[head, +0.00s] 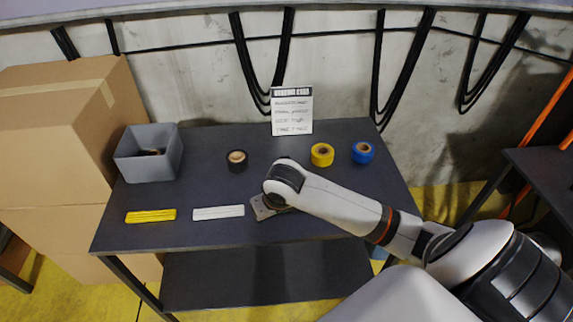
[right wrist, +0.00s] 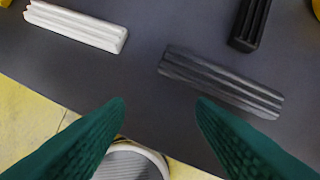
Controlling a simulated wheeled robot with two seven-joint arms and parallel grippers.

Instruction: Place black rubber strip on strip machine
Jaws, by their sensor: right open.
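In the right wrist view a ridged dark grey-black strip (right wrist: 222,82) lies flat on the table, ahead of my open fingers. A second, blacker ridged strip (right wrist: 250,24) lies beyond it at the top, turned another way and partly cut off. My right gripper (right wrist: 160,108) has its two green fingers wide apart with nothing between them. In the head view my right arm reaches over the front middle of the table and hides both dark strips and the fingertips. I see nothing I can identify as the strip machine. My left gripper is not in view.
A white strip (head: 218,212) and a yellow strip (head: 151,215) lie front left on the dark table (head: 200,140). A grey bin (head: 150,165), a black roll (head: 237,160), a yellow roll (head: 322,154), a blue roll (head: 362,152) and a sign (head: 292,110) stand behind.

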